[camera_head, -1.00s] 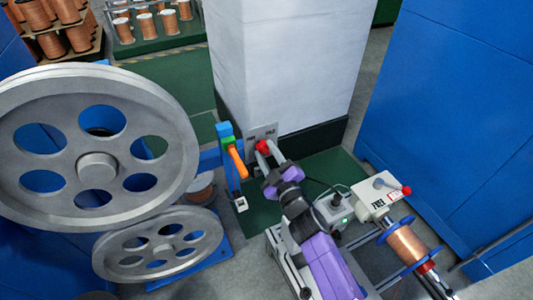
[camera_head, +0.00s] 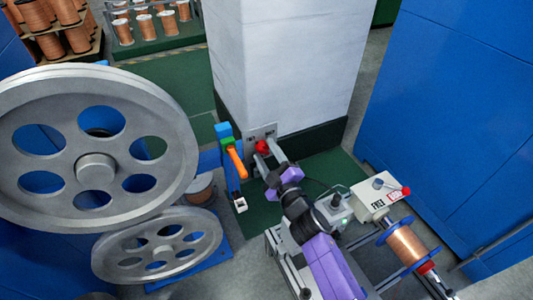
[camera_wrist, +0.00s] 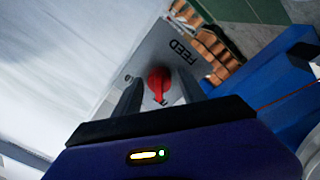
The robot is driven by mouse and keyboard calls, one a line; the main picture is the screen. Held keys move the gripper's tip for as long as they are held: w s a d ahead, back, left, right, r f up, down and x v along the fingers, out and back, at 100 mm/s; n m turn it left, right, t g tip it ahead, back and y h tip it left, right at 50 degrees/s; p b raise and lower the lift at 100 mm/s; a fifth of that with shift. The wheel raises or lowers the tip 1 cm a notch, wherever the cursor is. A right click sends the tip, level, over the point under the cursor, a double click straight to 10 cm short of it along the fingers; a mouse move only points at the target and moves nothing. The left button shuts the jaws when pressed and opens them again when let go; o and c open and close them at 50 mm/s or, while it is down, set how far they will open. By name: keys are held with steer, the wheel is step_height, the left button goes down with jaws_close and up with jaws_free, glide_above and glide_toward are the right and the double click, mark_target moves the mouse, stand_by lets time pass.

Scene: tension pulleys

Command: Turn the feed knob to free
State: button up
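The red feed knob (camera_head: 262,147) sits on a grey plate (camera_head: 269,131) low on the front of the white cabinet. In the wrist view, the knob (camera_wrist: 159,80) has a narrow grip, and the plate (camera_wrist: 160,52) reads FEED upside down; another marking is mostly hidden. My gripper (camera_head: 268,152) reaches the plate from below right. In the wrist view, my gripper (camera_wrist: 159,88) is open, with one finger on each side of the knob and visible gaps between. I cannot tell whether the fingertips touch the plate.
An orange-handled lever (camera_head: 236,162) on a blue bracket stands close left of the knob. Large grey pulleys (camera_head: 60,90) fill the left. Blue cabinets flank the space.

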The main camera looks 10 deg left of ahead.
stand_by(0.3)
steer(key=p+v, duration=0.4)
steer(key=v, duration=0.3)
steer(key=shift+s+d+p, duration=0.2)
steer(key=shift+s+p, duration=0.1)
steer(key=shift+p, duration=0.1)
